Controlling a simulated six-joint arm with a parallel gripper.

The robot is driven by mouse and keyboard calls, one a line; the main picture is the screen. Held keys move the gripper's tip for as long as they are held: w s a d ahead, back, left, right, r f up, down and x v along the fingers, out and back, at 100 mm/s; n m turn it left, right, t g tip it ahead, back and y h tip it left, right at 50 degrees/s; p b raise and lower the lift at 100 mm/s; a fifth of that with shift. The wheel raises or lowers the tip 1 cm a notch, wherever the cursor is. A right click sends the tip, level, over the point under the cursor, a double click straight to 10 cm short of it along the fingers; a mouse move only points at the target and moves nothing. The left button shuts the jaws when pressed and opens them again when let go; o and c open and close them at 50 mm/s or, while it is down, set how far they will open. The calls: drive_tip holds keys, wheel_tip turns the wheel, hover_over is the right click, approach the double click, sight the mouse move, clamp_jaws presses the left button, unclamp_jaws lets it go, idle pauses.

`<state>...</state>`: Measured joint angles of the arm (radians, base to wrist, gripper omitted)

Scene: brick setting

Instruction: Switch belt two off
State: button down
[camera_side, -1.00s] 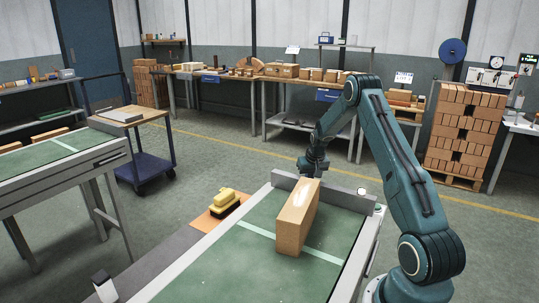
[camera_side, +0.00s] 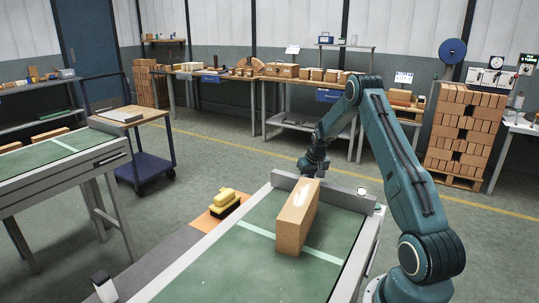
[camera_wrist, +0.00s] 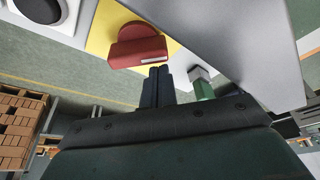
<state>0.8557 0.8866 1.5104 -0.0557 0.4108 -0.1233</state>
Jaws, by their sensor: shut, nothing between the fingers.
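A red switch handle (camera_wrist: 138,48) with a rounded back sits on a yellow plate (camera_wrist: 103,25) in the wrist view. My gripper (camera_wrist: 158,73) is shut and empty. Its fingertips are close beside the lower right edge of the red handle; I cannot tell whether they touch it. In the side view my gripper (camera_side: 311,168) is low behind the far end plate of the near green belt (camera_side: 215,262). The switch is hidden there.
A grey panel (camera_wrist: 235,40) and a green part with a pale cap (camera_wrist: 203,86) lie close right of my fingers. A black round part (camera_wrist: 38,8) is at upper left. A yellow item (camera_side: 226,197) sits beside the belt. Another belt (camera_side: 40,165) stands at left.

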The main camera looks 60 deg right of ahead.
drive_tip(key=shift+s+a+n+y, duration=0.1)
drive_tip(key=shift+a+n+y, duration=0.05)
drive_tip(key=shift+n, duration=0.4)
drive_tip(key=shift+a+n+y, duration=0.1)
drive_tip(key=shift+n+y, duration=0.05)
drive_tip(key=shift+n, duration=0.4)
drive_tip(key=shift+a+n, duration=0.1)
drive_tip(key=shift+n, duration=0.5)
drive_tip(key=shift+s+t, duration=0.1)
drive_tip(key=shift+t, duration=0.2)
drive_tip(key=shift+s+a+f+n+y, duration=0.1)
drive_tip(key=shift+s+a+n+y, duration=0.3)
drive_tip(key=shift+n, duration=0.8)
drive_tip(key=shift+w+a+n+y, duration=0.1)
drive_tip(key=shift+n+y, duration=0.5)
drive_tip(key=shift+n, duration=0.6)
drive_tip(key=shift+s+a+n+y, duration=0.15)
drive_tip(key=shift+n+y, duration=0.1)
drive_tip(key=shift+n, duration=0.55)
drive_tip(key=shift+s+d+n+y, duration=0.1)
drive_tip(key=shift+s+n+y, duration=0.1)
drive_tip(key=shift+n, duration=0.6)
drive_tip(key=shift+s+a+n+y, duration=0.1)
drive_tip(key=shift+n+y, duration=0.15)
drive_tip(key=shift+n, duration=0.55)
drive_tip(key=n, duration=0.3)
drive_tip(key=shift+s+g+y, duration=0.35)
drive_tip(key=shift+g+y, duration=0.05)
drive_tip(key=shift+s, duration=0.1)
